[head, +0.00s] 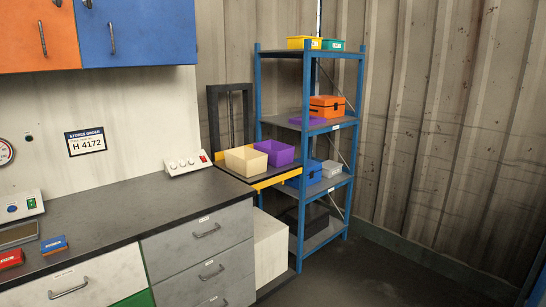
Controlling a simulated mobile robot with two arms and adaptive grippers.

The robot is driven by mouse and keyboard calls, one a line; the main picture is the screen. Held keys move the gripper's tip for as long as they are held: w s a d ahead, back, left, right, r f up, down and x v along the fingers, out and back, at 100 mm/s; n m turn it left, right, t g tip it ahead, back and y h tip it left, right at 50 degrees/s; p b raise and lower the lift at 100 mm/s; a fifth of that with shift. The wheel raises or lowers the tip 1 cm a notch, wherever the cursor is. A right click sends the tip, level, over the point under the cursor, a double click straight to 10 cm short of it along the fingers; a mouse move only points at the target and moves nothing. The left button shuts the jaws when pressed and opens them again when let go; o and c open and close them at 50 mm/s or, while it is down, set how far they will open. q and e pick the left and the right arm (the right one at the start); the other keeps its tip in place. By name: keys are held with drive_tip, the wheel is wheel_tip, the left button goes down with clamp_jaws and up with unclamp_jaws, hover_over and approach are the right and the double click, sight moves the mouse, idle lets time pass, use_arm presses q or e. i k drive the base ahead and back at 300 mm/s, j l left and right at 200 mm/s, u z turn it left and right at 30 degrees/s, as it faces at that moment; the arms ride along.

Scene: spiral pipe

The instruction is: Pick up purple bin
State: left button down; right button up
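A purple bin (274,152) sits upright on a small dark platform with yellow edges (275,179), between the counter and the blue shelf. A cream bin (245,159) stands close beside it on the left. Another flat purple item (307,121) lies on a shelf to the right; I cannot tell whether it is a bin. Neither of my grippers shows in the head view.
A grey counter (130,197) with drawers runs along the left, under orange and blue cupboards (139,30). The blue shelf unit (308,150) holds an orange case (327,106), blue and grey boxes, and yellow and green bins on top. Floor at right is clear.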

sight(280, 155)
drive_tip(key=i+l+z, duration=0.4)
drive_tip(key=i, duration=0.15)
drive_tip(key=i+l+z, duration=0.25)
drive_tip(key=i, duration=0.7)
drive_tip(key=i+z, duration=0.3)
drive_tip(key=i, duration=0.6)
drive_tip(key=i+l+u, duration=0.1)
drive_tip(key=i+u, duration=0.35)
drive_tip(key=i+l+u, duration=0.2)
drive_tip(key=i+u, duration=0.3)
drive_tip(key=i+l+u, duration=0.25)
drive_tip(key=l+u, duration=0.2)
drive_tip(key=j, duration=0.1)
